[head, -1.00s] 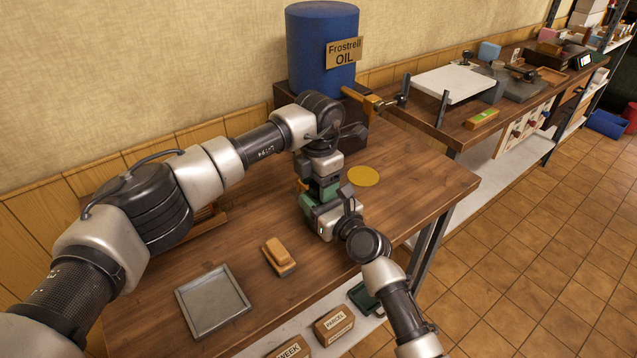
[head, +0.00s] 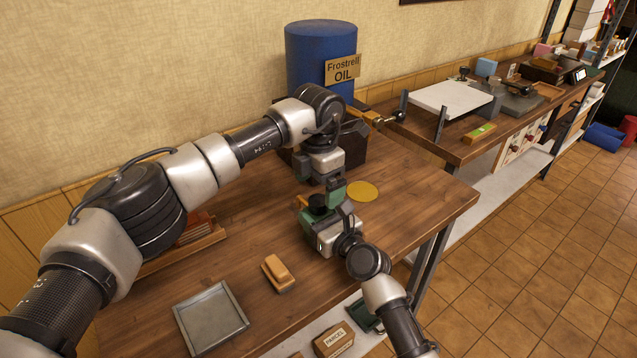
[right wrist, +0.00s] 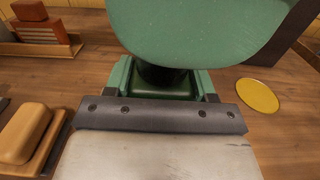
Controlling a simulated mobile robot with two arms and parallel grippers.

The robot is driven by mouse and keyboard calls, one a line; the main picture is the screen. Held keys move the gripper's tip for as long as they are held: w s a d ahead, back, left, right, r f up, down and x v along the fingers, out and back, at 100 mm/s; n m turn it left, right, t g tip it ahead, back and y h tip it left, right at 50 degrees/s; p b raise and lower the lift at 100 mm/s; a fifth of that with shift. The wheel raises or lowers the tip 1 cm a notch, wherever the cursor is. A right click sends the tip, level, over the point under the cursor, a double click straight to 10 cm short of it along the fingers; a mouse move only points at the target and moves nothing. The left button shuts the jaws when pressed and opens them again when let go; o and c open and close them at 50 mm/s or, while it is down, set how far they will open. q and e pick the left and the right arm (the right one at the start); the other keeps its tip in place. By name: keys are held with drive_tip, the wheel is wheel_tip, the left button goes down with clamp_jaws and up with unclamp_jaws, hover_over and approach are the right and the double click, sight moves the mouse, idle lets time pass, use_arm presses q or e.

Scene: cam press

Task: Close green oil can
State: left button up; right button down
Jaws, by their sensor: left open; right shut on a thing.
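The green oil can (head: 318,218) is at the middle of the table in the head view, with a black round part (head: 317,201) on top. My right gripper (head: 323,238) is shut on the can body. My left gripper (head: 326,180) is open, just behind and above the can; its fingertips are partly hidden.
A yellow disc (head: 363,192) lies right of the can. A blue oil drum (head: 318,55) with a tap stands behind. A tan block (head: 278,271) and a grey tray (head: 211,320) lie in front. The table's right part is clear.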

use_arm(q)
drive_tip(key=shift+r, duration=0.1)
wheel_tip(320, 180, up, 12)
idle(0.5)
use_arm(e)
drive_tip(key=shift+c, duration=1.4)
unclamp_jaws()
drive_tip(key=v, duration=1)
drive_tip(key=shift+s+d, duration=0.2)
drive_tip(key=shift+s, duration=0.1)
